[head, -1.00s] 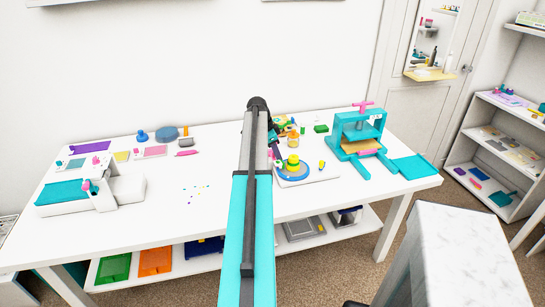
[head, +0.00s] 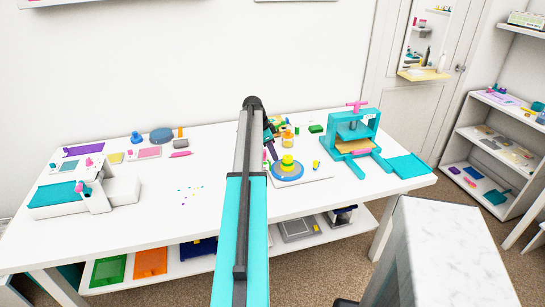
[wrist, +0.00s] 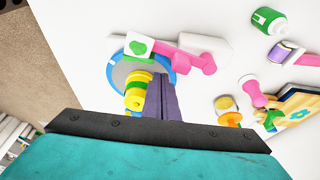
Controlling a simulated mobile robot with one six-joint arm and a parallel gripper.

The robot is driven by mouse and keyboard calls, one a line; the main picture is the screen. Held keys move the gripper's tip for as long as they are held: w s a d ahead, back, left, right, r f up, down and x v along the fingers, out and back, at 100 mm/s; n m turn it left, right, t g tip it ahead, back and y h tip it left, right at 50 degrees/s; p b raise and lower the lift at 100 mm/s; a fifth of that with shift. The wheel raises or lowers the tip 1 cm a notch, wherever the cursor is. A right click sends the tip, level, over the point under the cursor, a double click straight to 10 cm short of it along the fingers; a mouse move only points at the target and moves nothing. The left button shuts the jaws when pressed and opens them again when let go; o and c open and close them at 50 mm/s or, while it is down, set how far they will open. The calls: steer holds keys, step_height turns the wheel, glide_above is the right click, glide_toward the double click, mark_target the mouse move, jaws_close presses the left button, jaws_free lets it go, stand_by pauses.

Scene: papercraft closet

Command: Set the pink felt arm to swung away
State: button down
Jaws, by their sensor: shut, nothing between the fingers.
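The pink felt arm (wrist: 187,60) shows in the wrist view. It reaches from a white base toward a blue-rimmed grey disc (wrist: 116,75), and a white square with a green clover overlaps the disc's far edge by the arm's end. A yellow and green knobbed piece (wrist: 138,92) stands on the disc. My gripper (wrist: 165,85) has its purple fingers shut and empty, close beside the arm and the knobbed piece; contact cannot be told. In the head view my gripper (head: 270,150) is just left of the disc (head: 287,174), and my arm hides much of the pink arm.
A teal press (head: 355,135) stands to the right on the white table (head: 150,215). In the wrist view, a green jar (wrist: 268,20), a pink peg (wrist: 252,92) and an orange-topped jar (wrist: 226,105) are near on the right. The table's front middle is mostly clear.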

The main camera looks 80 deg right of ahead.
stand_by(0.3)
steer(key=shift+w+a+r, duration=0.1)
steer(key=shift+w+r, duration=0.15)
steer(key=shift+r, duration=0.35)
steer(key=b+v, duration=0.2)
steer(key=v, duration=1)
steer(key=shift+r+b, duration=0.25)
steer(key=shift+b, duration=0.05)
steer(key=shift+a, duration=0.1)
